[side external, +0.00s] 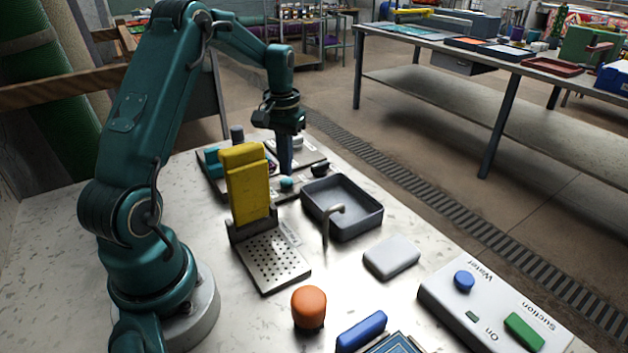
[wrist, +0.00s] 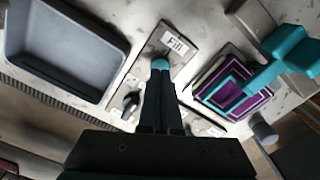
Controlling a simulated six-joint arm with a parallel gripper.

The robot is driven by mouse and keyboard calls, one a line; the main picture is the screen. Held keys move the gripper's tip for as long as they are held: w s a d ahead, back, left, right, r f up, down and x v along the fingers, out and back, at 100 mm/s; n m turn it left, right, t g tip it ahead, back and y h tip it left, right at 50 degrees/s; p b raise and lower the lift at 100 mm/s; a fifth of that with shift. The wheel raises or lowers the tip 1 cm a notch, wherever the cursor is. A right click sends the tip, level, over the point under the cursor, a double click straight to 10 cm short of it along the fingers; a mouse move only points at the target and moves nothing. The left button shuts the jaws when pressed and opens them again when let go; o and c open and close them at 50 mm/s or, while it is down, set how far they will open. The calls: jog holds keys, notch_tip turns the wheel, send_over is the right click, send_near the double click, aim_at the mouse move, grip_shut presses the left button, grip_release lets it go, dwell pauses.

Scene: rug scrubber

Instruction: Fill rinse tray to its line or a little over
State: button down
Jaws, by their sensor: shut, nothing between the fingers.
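The grey rinse tray (side external: 375,221) stands right of my gripper, with a bent metal spout (side external: 334,210) at its near edge. In the wrist view the tray (wrist: 112,30) is at upper left. Its floor looks plain grey; I cannot make out a water level or a line. A teal round button (side external: 287,183) sits on a plate marked "Fill"; in the wrist view the button (wrist: 160,62) is just beyond my fingertips. My gripper (side external: 286,171) is shut and empty, pointing down over the button. I cannot tell whether its tips touch it.
A black knob (side external: 319,169) is beside the button. A tall yellow block (side external: 248,185) stands by a perforated plate (side external: 272,262). A purple-and-teal framed piece (wrist: 236,88) lies right in the wrist view. A white block (side external: 391,257) and a control box (side external: 460,297) are nearer.

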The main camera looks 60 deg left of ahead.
jog(key=shift+f, duration=0.25)
jog(key=shift+f, duration=0.9)
jog(key=shift+s+f, duration=0.1)
dwell(3.9)
dwell(0.5)
jog(key=shift+r, duration=3.6)
